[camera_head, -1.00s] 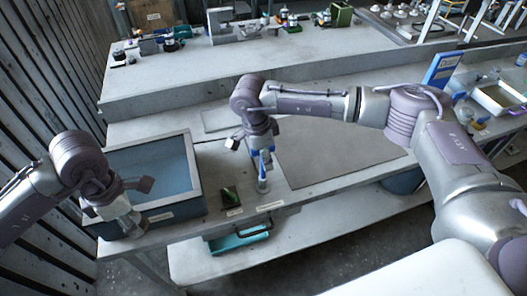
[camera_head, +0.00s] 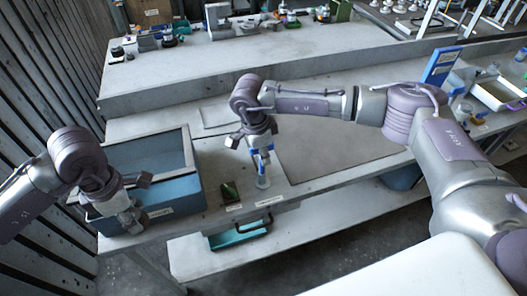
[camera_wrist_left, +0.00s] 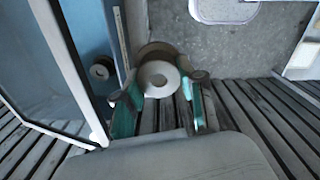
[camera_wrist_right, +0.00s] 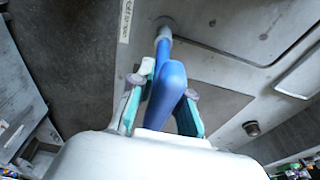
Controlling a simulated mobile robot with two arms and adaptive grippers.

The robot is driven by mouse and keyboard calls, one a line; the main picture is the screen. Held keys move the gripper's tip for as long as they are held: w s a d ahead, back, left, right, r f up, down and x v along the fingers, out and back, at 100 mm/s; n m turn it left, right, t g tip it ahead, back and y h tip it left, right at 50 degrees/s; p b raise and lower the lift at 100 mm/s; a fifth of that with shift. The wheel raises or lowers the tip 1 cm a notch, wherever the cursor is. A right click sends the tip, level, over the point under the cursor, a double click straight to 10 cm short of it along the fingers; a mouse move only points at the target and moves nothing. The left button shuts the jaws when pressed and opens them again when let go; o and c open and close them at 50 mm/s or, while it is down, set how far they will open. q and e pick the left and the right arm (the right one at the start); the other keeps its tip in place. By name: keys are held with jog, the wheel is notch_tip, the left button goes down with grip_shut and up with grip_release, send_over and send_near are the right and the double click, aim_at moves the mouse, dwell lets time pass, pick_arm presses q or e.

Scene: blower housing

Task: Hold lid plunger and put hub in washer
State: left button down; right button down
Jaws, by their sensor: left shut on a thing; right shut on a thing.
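The washer is a blue box (camera_head: 172,197) with a framed glass lid (camera_head: 150,151) at the left of the bench. The lid looks tilted up at its front edge. My right gripper (camera_head: 258,145) is shut on a blue part (camera_wrist_right: 168,88) with a grey cylindrical end (camera_wrist_right: 164,30), upright over the bench right of the washer.
A small dark green object (camera_head: 229,191) lies on the bench between washer and right gripper. A flat grey plate (camera_head: 335,150) lies to the right. A blue upright panel (camera_head: 441,65) stands at far right.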

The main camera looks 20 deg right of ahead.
aim_at(153, 169)
jog(key=shift+f, duration=2.35)
pick_arm(q)
jog(key=shift+w, duration=0.2)
pick_arm(e)
jog(key=shift+r, duration=0.1)
pick_arm(q)
jog(key=w+d+f, duration=0.1)
jog(key=w, duration=0.3)
jog(key=w+d, duration=0.2)
jog(key=w, duration=0.2)
jog(key=w+d+f, duration=0.1)
jog(key=w+d, duration=0.1)
jog(key=w, duration=0.1)
jog(key=shift+w+d+f, duration=0.2)
jog(key=shift+w+f, duration=0.1)
jog(key=shift+w, duration=0.1)
jog(key=f, duration=0.6)
jog(key=shift+w, duration=0.2)
jog(key=shift+f, duration=2.05)
jog(key=c, duration=0.7)
grip_release()
jog(key=shift+f, duration=0.15)
